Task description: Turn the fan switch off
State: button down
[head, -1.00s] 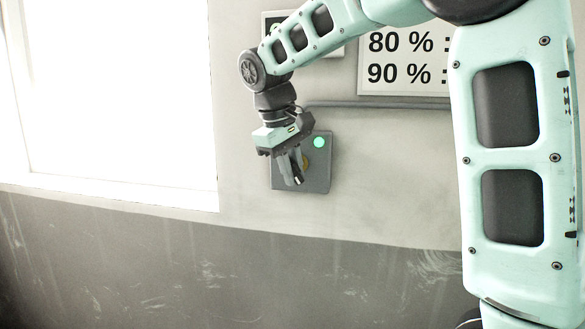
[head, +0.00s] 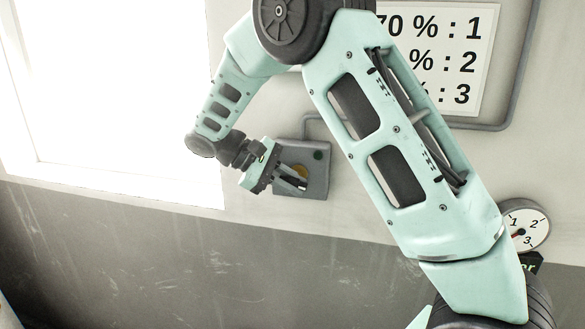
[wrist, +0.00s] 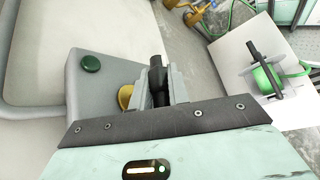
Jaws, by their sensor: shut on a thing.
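The fan switch is a grey wall box (head: 319,185) with a round lamp (head: 318,154), dark green and unlit now, and a yellow round base (head: 300,170). In the wrist view the box (wrist: 88,65) shows with the same dark lamp (wrist: 91,62) and part of the yellow base (wrist: 125,96). My gripper (head: 298,183) is at the box front, tilted toward the lower right. In the wrist view my gripper (wrist: 159,84) is shut on the black switch handle (wrist: 156,70). The fingers hide much of the handle and base.
A grey conduit (head: 410,118) runs along the wall above the box. A sign (head: 470,50) with percentages and numbers hangs at upper right, and a numbered dial (head: 525,226) below it. A bright window (head: 110,90) is at left. The wrist view shows a white panel (wrist: 235,58) at right.

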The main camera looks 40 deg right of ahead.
jog(key=shift+g+h+p, duration=0.8)
jog(key=shift+p, duration=0.1)
jog(key=c, duration=1.3)
grip_release()
jog(key=shift+c, duration=0.2)
jog(key=p+v, duration=0.3)
jog(key=v, duration=1.4)
jog(key=shift+w+a+f, duration=0.15)
jog(key=shift+w+a, duration=0.15)
